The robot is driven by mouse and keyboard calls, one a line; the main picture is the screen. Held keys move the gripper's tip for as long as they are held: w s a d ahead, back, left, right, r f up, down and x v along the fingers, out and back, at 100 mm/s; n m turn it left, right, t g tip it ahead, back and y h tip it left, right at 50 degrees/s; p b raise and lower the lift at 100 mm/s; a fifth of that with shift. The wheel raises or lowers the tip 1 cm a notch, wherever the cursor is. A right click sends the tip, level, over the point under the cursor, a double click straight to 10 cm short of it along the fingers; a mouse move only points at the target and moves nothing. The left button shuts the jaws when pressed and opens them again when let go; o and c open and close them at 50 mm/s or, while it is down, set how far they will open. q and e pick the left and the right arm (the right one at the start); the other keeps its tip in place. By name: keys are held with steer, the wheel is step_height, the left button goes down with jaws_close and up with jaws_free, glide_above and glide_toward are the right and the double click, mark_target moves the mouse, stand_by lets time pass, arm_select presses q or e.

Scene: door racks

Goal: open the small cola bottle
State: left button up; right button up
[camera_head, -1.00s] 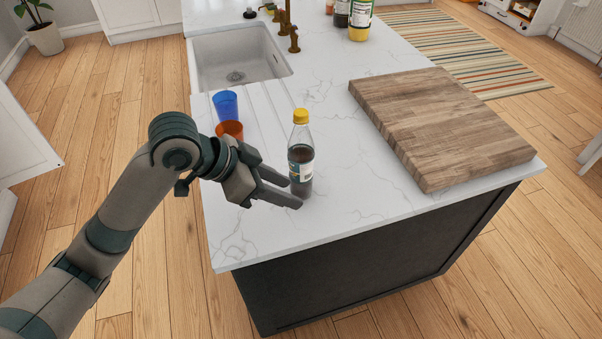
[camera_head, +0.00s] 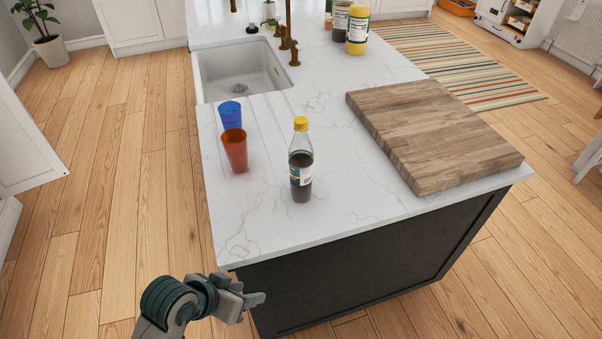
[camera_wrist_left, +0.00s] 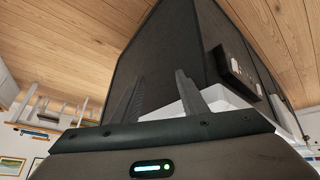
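The small cola bottle (camera_head: 301,172) stands upright near the front edge of the white marble counter. It has dark liquid, a label and a yellow cap (camera_head: 300,123) on top. My left gripper (camera_head: 258,299) is low in front of the counter, below its top and well apart from the bottle. In the left wrist view its two fingers (camera_wrist_left: 158,98) stand apart with nothing between them, facing the dark counter side. The bottle does not clearly show in the wrist view. My right gripper is not in view.
An orange cup (camera_head: 235,151) and a blue cup (camera_head: 230,115) stand left of the bottle, before the sink (camera_head: 240,72). A thick wooden board (camera_head: 435,135) lies to the right. More bottles (camera_head: 357,28) stand at the back. The counter (camera_head: 275,232) in front is clear.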

arm_select(q)
steer(key=s+a+f+n+g+y, duration=0.1)
steer(key=s+a+f, duration=0.2)
steer(key=f, duration=0.9)
steer(key=s+a+f+n+y+b, duration=0.1)
steer(key=s+a+f, duration=0.15)
steer(key=f, duration=1.05)
steer(key=s+a+f+n+g+y, duration=0.1)
steer(key=s+a+f, duration=0.2)
steer(key=f, duration=0.9)
steer(key=s+a+f+g, duration=0.1)
steer(key=s+a+f, duration=0.1)
steer(key=s+f, duration=0.6)
steer(key=s+a+f+g+y+b, duration=0.1)
steer(key=s+f, duration=0.7)
steer(key=s, duration=0.9)
steer(key=shift+a+f, duration=0.4)
steer(key=shift+a, duration=0.3)
steer(key=shift+c, duration=1.1)
steer(key=shift+m, duration=0.3)
